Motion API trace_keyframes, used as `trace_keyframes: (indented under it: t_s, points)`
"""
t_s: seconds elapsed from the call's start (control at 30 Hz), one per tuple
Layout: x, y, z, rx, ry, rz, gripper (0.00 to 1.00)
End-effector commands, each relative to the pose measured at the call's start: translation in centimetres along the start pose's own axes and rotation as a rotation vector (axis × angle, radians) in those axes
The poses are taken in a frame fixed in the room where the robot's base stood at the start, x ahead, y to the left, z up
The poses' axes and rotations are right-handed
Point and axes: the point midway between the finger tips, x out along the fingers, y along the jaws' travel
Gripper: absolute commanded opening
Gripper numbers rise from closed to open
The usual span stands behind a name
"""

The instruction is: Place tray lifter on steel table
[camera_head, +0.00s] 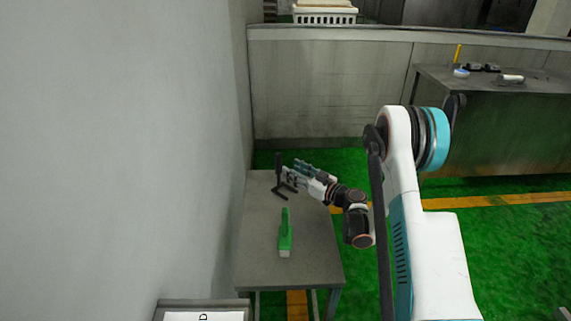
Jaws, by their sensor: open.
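The tray lifter appears to be the black upright piece (279,165) with splayed feet at the far end of the steel table (257,245). Its feet seem to rest on the tabletop. My gripper (287,177) is right beside its right side, with the fingers pointing left towards it. The gripper is open, and the small view does not show whether the fingers touch the lifter or stand around it. The lifter's lower part is partly hidden by the fingers.
A green brush (285,237) with a pale end lies near the middle of the steel table. A wall (120,150) borders the table on the left. A dark workbench (500,120) with small items stands at the back right. The table's front is bare.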

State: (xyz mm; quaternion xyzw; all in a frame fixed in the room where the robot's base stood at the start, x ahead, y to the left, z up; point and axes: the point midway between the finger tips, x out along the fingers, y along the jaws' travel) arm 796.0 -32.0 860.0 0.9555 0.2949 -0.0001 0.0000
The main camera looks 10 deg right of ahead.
Motion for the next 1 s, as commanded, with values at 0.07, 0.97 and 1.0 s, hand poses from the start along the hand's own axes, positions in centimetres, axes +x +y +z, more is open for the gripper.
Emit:
trace_keyframes:
  t_s: [0.07,0.97,1.0]
  points:
    - [-1.7,0.1,-0.3,0.000,0.000,0.003,0.41]
    - [-5.4,-0.7,-1.5,0.018,-0.039,-0.012,0.41]
    - [-5.2,-1.0,-2.1,0.026,-0.059,-0.016,0.41]
